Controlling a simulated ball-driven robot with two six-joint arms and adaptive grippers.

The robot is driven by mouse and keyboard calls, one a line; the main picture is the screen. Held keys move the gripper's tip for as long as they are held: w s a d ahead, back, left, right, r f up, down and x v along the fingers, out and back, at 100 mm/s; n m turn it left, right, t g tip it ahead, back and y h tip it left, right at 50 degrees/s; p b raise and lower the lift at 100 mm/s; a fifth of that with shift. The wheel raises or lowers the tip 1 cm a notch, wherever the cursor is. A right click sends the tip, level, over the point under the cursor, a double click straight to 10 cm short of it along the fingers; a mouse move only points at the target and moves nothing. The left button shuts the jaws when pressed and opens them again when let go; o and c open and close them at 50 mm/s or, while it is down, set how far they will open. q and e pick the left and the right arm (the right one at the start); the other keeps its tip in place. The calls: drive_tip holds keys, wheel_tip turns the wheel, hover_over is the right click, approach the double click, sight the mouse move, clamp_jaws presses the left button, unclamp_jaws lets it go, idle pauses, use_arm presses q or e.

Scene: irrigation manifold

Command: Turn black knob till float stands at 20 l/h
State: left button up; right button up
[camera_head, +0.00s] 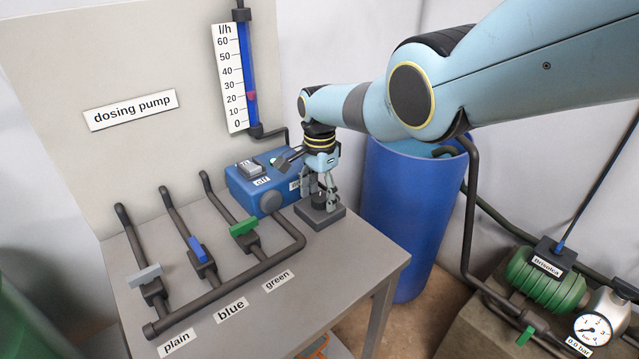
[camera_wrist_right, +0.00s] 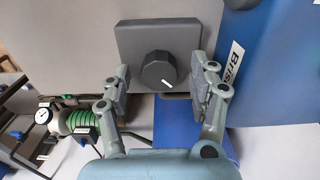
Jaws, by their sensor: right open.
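The black knob (camera_wrist_right: 158,71) sits on a square grey block and has a white pointer mark, which points to the lower right in the wrist view. In the head view the knob (camera_head: 318,199) is partly covered by my right gripper (camera_head: 319,192). The right gripper (camera_wrist_right: 161,77) is open, with one finger on each side of the knob and visible gaps to it. The flow tube (camera_head: 245,60) stands on the back panel beside an l/h scale. Its pinkish-red float (camera_head: 252,96) is at about the 20 mark. My left gripper is not in view.
The blue dosing pump (camera_head: 250,188) with an "off" label stands left of the knob block (camera_head: 330,218). Valves with grey, blue and green handles line the grey pipes on the table (camera_head: 340,260). A blue barrel (camera_head: 400,220) stands right of the table. A gauge (camera_head: 592,329) is at lower right.

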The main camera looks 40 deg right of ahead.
sight(320, 197)
wheel_tip(320, 197, up, 12)
idle(0.6)
